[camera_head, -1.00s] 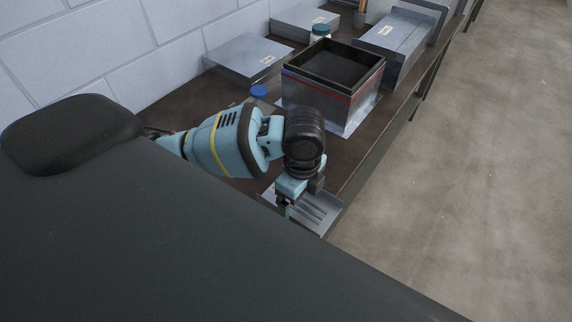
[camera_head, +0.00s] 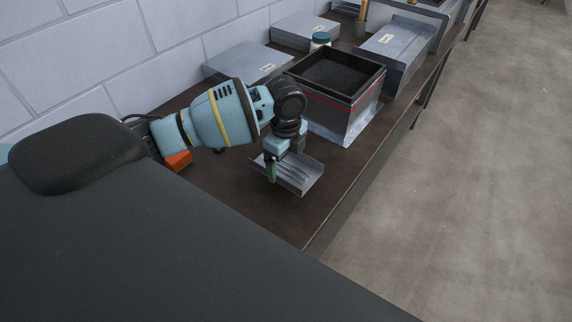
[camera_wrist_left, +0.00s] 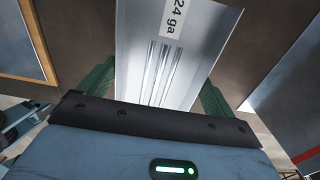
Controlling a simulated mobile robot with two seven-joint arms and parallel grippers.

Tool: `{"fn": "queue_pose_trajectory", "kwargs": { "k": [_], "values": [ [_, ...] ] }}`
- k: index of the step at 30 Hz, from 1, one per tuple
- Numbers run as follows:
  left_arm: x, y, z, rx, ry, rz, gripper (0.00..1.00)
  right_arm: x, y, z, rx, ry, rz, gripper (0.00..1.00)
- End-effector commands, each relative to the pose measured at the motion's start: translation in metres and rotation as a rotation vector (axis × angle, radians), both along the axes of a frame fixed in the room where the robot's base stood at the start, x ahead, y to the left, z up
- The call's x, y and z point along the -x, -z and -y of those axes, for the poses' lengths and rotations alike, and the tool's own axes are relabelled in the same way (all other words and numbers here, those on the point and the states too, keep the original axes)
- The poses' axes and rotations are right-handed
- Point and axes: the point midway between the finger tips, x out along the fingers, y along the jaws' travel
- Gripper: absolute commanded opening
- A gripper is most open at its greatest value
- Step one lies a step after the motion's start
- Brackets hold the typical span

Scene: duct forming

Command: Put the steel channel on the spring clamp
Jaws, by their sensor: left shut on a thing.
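The steel channel (camera_head: 302,178) is a shiny grey U-shaped piece with raised ribs. My left gripper (camera_head: 276,171) is shut on it, one green finger showing at its near side. In the left wrist view the channel (camera_wrist_left: 183,58), with a "24 ga" label, lies between the two green fingers. I cannot tell how high it is above the bench. An orange piece (camera_head: 178,160) shows below my left arm and may be part of the spring clamp; the rest is hidden. My right gripper is not in view.
An open dark box with a red stripe (camera_head: 338,103) stands on the brown bench (camera_head: 313,219) beyond the gripper. Flat metal pieces (camera_head: 247,60) and a bent sheet (camera_head: 394,45) lie farther back. The bench front near the channel is clear.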

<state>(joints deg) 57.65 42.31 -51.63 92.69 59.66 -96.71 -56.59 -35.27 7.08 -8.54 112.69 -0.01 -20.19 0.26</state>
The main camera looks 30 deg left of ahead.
Motion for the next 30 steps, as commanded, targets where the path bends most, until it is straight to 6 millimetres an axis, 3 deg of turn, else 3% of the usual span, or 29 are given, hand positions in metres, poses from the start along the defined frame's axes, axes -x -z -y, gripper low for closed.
{"fn": "queue_pose_trajectory", "kwargs": {
  "k": [9, 17, 29, 30],
  "values": [
    [-0.008, 0.0, -0.007, 0.001, -0.002, 0.002, 0.6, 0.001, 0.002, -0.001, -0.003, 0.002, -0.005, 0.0],
    [-0.008, 0.033, -0.008, 0.0, 0.0, 0.001, 0.6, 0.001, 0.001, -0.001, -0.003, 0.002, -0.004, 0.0],
    [-0.008, 0.038, -0.007, 0.0, 0.0, 0.003, 0.6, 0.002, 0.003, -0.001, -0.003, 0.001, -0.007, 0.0],
    [-0.008, 0.039, -0.007, 0.0, 0.0, 0.002, 0.92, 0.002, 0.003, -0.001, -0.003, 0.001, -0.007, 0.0]
  ]
}}
